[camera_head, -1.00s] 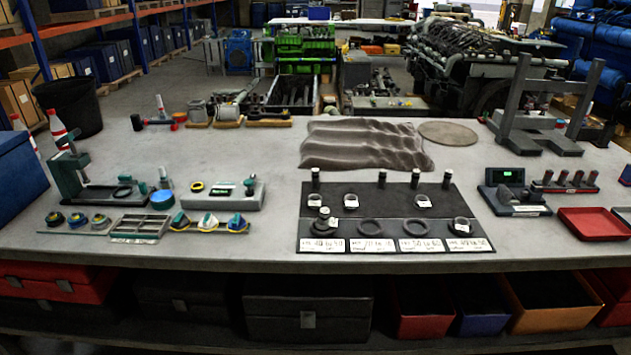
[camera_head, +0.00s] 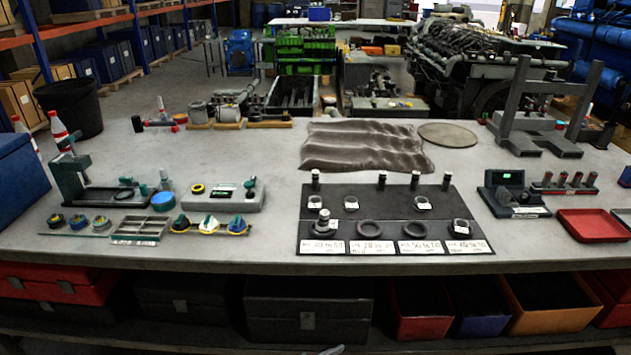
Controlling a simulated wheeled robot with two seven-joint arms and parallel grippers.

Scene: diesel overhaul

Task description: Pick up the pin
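Several small dark upright pins stand along the back of a dark mat (camera_head: 343,200) on the workbench: one at the left (camera_head: 315,180), two near the middle (camera_head: 382,180) (camera_head: 414,181) and one at the right (camera_head: 446,182). I cannot tell which one the task means. Small tagged ring-like parts lie in front of them, then larger dark rings (camera_head: 369,229) and white label cards (camera_head: 371,247). Another small upright part (camera_head: 323,221) stands at the mat's left ring position. Neither gripper can be made out in view.
A crumpled grey-brown cloth (camera_head: 365,146) and a round disc (camera_head: 447,134) lie behind the mat. Green-and-grey fixtures (camera_head: 100,194) are at the left. Bench space before the mat is clear.

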